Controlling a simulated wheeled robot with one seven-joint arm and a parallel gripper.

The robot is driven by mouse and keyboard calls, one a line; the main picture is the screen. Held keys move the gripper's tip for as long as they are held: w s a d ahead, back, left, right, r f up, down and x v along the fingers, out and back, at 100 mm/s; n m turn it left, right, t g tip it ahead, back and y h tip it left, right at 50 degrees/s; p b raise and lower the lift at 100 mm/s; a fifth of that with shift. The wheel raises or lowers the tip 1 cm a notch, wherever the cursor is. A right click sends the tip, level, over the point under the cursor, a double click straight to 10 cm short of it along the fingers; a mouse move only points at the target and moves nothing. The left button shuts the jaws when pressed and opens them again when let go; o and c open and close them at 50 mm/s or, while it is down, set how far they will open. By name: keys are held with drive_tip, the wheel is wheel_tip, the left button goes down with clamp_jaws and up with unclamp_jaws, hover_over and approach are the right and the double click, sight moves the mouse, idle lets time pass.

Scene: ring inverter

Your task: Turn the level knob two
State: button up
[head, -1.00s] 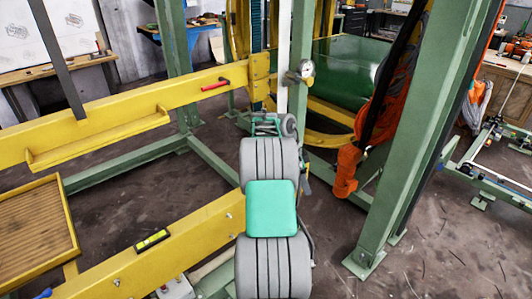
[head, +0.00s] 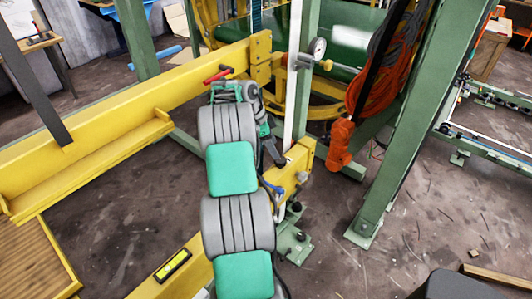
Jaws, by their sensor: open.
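Several small knob-like parts sit near the right end of the lower yellow beam, but which is level knob two I cannot tell. A blue one (head: 276,190) and a pale one (head: 302,177) are on or near the beam end, and dark ones (head: 297,207) are just below. My arm rises from the bottom and partly covers the beam. My gripper (head: 277,157) is at its far end, small and dark, just above and left of the beam end. It is open, and nothing shows between its fingers. Whether it touches any knob is unclear.
A yellow spirit level (head: 173,265) lies on the lower yellow beam (head: 300,155). A red handle (head: 218,74) is on the upper beam. A round gauge (head: 318,48) is on the post. An orange hoist (head: 341,145) hangs at right beside a green post (head: 405,130).

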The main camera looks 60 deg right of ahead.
sight(279, 160)
drive_tip(key=b+x, duration=0.3)
drive_tip(key=x, duration=0.2)
drive_tip(key=b+x, duration=0.2)
drive_tip(key=shift+w+d+f+b, duration=0.15)
drive_tip(key=shift+f+b, duration=0.15)
drive_tip(key=shift+f, duration=0.15)
drive_tip(key=shift+r, duration=0.1)
drive_tip(key=shift+c, duration=0.2)
drive_tip(key=c, duration=1.3)
drive_tip(key=shift+n+b, duration=0.3)
